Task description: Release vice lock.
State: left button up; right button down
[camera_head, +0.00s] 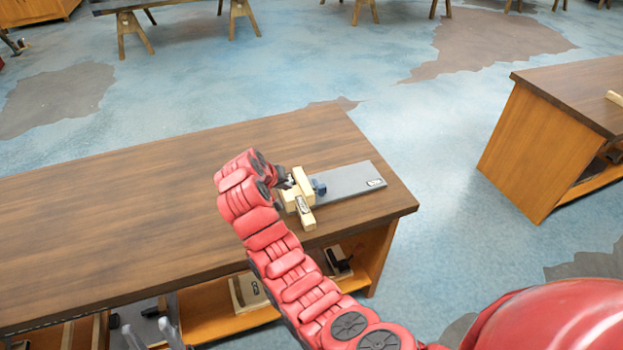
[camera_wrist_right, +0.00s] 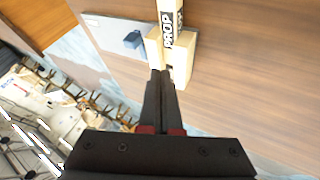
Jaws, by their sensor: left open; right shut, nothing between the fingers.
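The vice, made of pale wooden blocks (camera_head: 303,183), sits on a grey plate (camera_head: 350,180) near the right end of the wooden workbench. A pale wooden bar with a dark label (camera_head: 305,213) sticks out from it toward the bench's front edge. The labelled bar (camera_wrist_right: 171,14) also shows in the right wrist view, running up out of the picture. My right gripper (camera_wrist_right: 161,73) is shut and empty, its tips right at the vice's wooden block (camera_wrist_right: 183,60); I cannot tell whether they touch.
A small blue block (camera_head: 319,187) sits on the plate beside the vice. The bench top (camera_head: 110,220) is bare to the left. Shelves under it hold a few items (camera_head: 247,292). Another workbench (camera_head: 560,130) stands at the right, with open floor between.

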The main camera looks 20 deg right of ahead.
jog(key=shift+s+r, duration=0.2)
jog(key=shift+s, duration=0.05)
jog(key=p+x, duration=0.3)
jog(key=x, duration=0.6)
jog(key=shift+d+f, duration=0.15)
jog(key=shift+d+f+p, duration=0.25)
jog(key=shift+f+p, duration=0.05)
jog(key=shift+p, duration=0.05)
jog(key=d+p, duration=0.1)
jog(key=d, duration=0.1)
jog(key=shift+w+d+r+p, duration=0.15)
jog(key=shift+d+p, duration=0.1)
jog(key=shift+p, duration=0.15)
jog(key=shift+d, duration=0.55)
jog(key=shift+f, duration=0.2)
